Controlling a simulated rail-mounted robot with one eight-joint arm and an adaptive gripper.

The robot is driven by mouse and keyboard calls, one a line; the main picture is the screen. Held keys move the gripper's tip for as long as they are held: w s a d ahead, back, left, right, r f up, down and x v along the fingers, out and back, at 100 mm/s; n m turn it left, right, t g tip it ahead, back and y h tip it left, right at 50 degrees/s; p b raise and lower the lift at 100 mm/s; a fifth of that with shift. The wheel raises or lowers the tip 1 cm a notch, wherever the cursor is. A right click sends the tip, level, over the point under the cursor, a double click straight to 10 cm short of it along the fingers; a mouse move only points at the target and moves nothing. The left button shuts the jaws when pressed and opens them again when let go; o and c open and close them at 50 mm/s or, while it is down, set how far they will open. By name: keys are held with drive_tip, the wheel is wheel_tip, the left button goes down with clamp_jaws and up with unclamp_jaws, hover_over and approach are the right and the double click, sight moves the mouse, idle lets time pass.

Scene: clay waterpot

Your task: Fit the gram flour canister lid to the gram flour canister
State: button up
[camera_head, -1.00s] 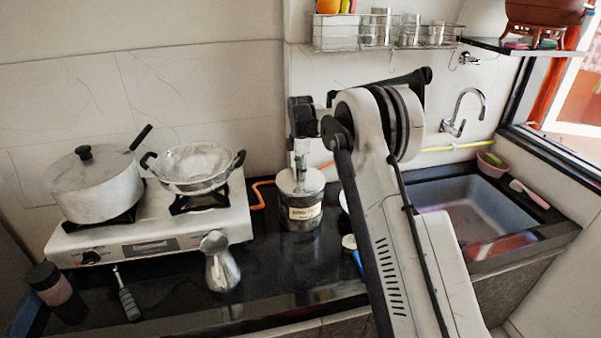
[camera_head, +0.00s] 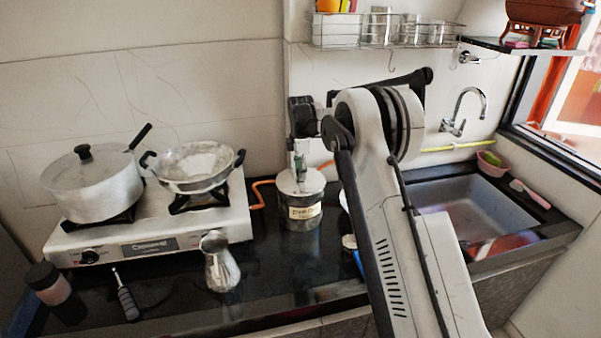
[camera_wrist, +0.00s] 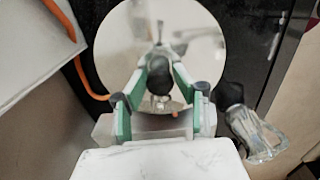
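In the wrist view the lid (camera_wrist: 112,52) fills the top middle and hides the canister. My gripper (camera_head: 299,183) points down above it. In the wrist view the green-edged fingers of my gripper (camera_wrist: 160,74) close on either side of the lid's dark knob.
The stove (camera_head: 150,240) holds a lidded pot (camera_head: 97,190) and a pan (camera_head: 195,165). A metal jug (camera_head: 220,263) stands in front on the counter. A glass vessel (camera_wrist: 257,133) lies beside the canister. The sink (camera_head: 470,215) is at right. A wire rack (camera_head: 385,33) hangs above.

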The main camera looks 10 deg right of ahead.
drive_tip(key=o, duration=0.3)
wheel_tip(320, 180, up, 12)
idle(0.6)
drive_tip(key=shift+r, duration=0.1)
drive_tip(key=s+r+m+t+b, duration=0.2)
drive_tip(key=s+r+m, duration=0.35)
drive_tip(key=s, duration=0.65)
drive_tip(key=s+r+m+t+b, duration=0.15)
drive_tip(key=s+r+m, duration=0.35)
drive_tip(key=s, duration=0.7)
drive_tip(key=s+f+m+t+b, duration=0.2)
drive_tip(key=s+f+m, duration=0.2)
drive_tip(key=s, duration=0.9)
drive_tip(key=s+f+m+t+b, duration=0.1)
drive_tip(key=s+f+m, duration=0.3)
drive_tip(key=s+f, duration=0.5)
drive_tip(key=s, duration=0.5)
drive_tip(key=shift+s+t+b, duration=0.2)
drive_tip(key=shift+t+b, duration=0.15)
drive_tip(key=shift+b, duration=0.05)
